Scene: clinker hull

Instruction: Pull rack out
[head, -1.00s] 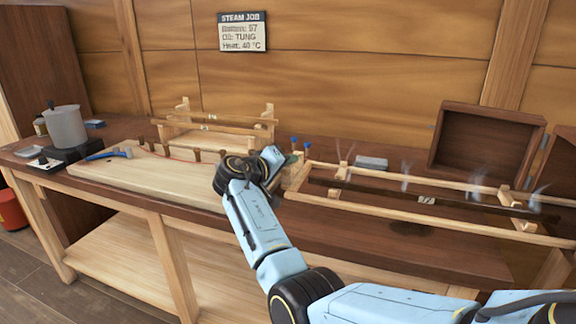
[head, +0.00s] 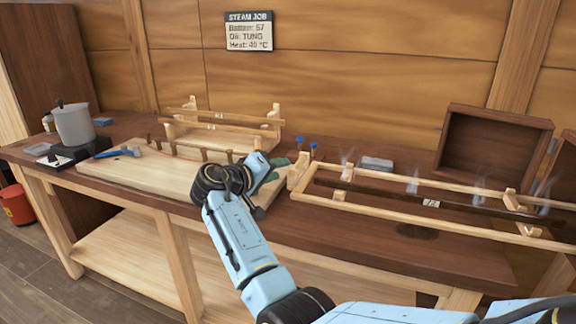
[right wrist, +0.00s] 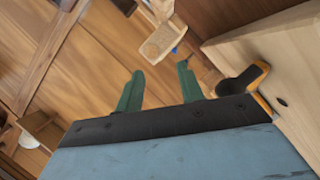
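The rack (head: 425,231) is a long, pale wooden frame lying on the right half of the bench, with a dark strip inside it. Its left end is an upright wooden block. My right gripper (head: 279,170) is just left of that end, over the bench by the pale board, and looks apart from the rack. In the right wrist view its two green fingers (right wrist: 160,88) are spread with nothing between them. A pale wooden block with a blue piece (right wrist: 163,42) lies beyond the fingertips. My left gripper is not in view.
Steam wisps rise along the rack. A dark open box (head: 492,145) stands behind it, with a grey block (head: 377,164) nearby. A pale board (head: 135,176) with pegs, a blue-handled hammer (head: 117,153) and a grey pot (head: 74,124) are left. A wooden stand (head: 221,130) is behind.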

